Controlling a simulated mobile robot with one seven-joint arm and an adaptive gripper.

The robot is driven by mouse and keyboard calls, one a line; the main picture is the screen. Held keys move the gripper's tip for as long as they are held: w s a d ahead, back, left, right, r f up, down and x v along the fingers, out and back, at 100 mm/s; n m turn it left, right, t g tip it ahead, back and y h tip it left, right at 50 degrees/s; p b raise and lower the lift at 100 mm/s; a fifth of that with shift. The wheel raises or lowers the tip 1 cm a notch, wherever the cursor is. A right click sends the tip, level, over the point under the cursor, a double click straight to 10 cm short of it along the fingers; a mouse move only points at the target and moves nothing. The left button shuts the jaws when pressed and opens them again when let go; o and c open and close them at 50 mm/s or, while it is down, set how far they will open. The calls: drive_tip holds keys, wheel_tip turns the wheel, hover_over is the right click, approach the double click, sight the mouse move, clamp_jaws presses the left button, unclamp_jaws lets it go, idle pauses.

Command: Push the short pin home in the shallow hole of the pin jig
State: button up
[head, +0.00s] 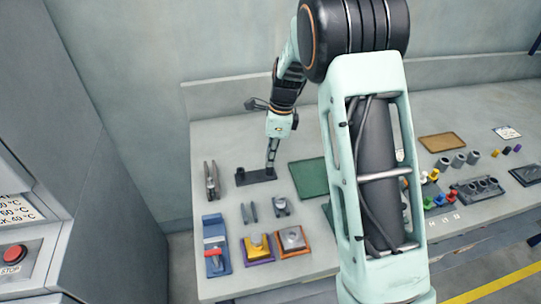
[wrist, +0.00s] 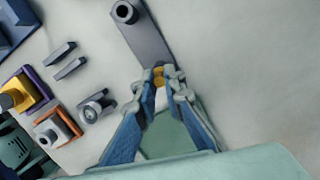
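The pin jig (head: 262,177) is a dark, flat bar on the bench. A raised round boss with a hole stands at its left end in the head view and at the top in the wrist view (wrist: 125,12). My gripper (head: 270,172) points down over the jig's other end. In the wrist view my gripper (wrist: 160,76) has its fingertips close together on a small brass-yellow piece, seemingly the short pin (wrist: 159,82). The fingertips hide the shallow hole, so I cannot tell how deep the pin sits.
Pliers (head: 211,180) stand left of the jig. Two dark bars (head: 249,212) and a small grey fixture (head: 281,206) lie in front, with yellow (head: 258,248) and grey blocks (head: 292,239) on trays nearer. A green mat (head: 309,177) lies to the right. Bare bench lies behind the jig.

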drive_tip(key=o, duration=0.5)
drive_tip(key=shift+c, duration=0.2)
wheel_tip(320, 180, up, 12)
drive_tip(key=d, duration=0.1)
drive_tip(key=shift+d, duration=0.4)
drive_tip(key=shift+s, duration=0.15)
